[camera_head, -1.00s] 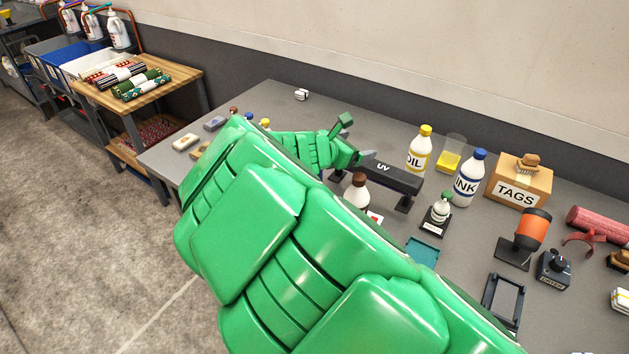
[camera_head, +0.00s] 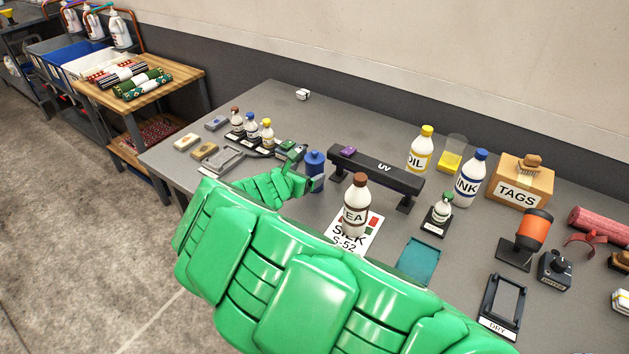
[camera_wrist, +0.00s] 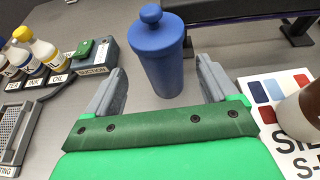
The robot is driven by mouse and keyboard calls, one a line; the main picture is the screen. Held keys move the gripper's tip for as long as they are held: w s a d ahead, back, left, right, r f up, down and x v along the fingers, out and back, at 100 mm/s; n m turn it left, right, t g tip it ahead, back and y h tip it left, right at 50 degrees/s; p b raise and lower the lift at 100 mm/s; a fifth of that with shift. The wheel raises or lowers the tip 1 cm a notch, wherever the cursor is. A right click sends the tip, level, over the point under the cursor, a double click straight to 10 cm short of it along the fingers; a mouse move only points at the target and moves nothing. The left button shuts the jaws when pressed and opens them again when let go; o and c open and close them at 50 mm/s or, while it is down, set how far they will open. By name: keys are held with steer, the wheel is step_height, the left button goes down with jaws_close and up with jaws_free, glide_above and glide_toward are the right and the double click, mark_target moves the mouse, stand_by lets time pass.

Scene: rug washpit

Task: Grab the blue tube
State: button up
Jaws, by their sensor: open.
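The blue tube (camera_head: 314,172) is a blue cylinder with a rounded knob on top, standing upright on the grey table at the left end of the black UV lamp. In the wrist view the blue tube (camera_wrist: 162,55) stands just beyond and between the two grey fingers. My gripper (camera_wrist: 160,85) is open and empty, with its fingers spread either side of the tube's lower part and a little short of it. In the head view my gripper (camera_head: 304,168) is beside the tube on its left, partly hidden by my green arm.
A brown-capped bottle (camera_head: 355,205) stands on a SILK S-52 card (camera_head: 372,232) right of the tube. The UV lamp (camera_head: 385,172) stands close behind.

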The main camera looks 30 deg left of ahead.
steer(key=shift+r+x, duration=0.15)
steer(key=shift+x, duration=1.15)
steer(key=shift+r+x, duration=0.15)
steer(key=shift+x, duration=1.2)
steer(key=shift+w+d, duration=0.1)
steer(key=c, duration=1.4)
